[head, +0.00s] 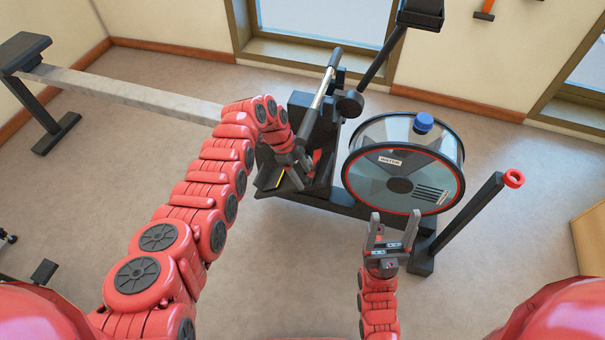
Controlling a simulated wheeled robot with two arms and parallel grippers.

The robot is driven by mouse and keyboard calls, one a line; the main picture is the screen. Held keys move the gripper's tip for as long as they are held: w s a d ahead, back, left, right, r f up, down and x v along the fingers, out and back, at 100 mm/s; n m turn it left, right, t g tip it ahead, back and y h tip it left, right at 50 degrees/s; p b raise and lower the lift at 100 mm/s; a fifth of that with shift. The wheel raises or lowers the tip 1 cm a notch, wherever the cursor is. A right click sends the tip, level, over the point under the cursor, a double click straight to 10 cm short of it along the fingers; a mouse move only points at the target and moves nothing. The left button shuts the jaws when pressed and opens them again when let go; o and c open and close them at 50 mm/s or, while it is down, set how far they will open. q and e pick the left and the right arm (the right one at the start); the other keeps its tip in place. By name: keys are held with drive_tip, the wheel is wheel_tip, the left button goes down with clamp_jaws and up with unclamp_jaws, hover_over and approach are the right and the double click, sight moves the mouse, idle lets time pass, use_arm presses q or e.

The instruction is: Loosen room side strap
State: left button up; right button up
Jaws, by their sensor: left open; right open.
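A water rowing machine stands on the floor, with a black footrest (316,180) left of its water tank (404,160). My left gripper (293,174) is at the near left side of the footrest, its fingers pointing down towards it. It is open, but I cannot tell whether it touches anything. The room side strap cannot be made out; my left gripper and wrist cover part of the footrest. My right gripper (392,230) is open and empty, its fingers pointing up in front of the tank's lower edge.
A handle bar (325,78) rises above the footrest. The grey rail (130,90) runs left to the black end stand (32,70). A wooden box (592,238) is at the right.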

use_arm(q)
drive_tip(key=p+v, duration=0.1)
drive_tip(key=v, duration=1.6)
drive_tip(key=shift+d, duration=0.15)
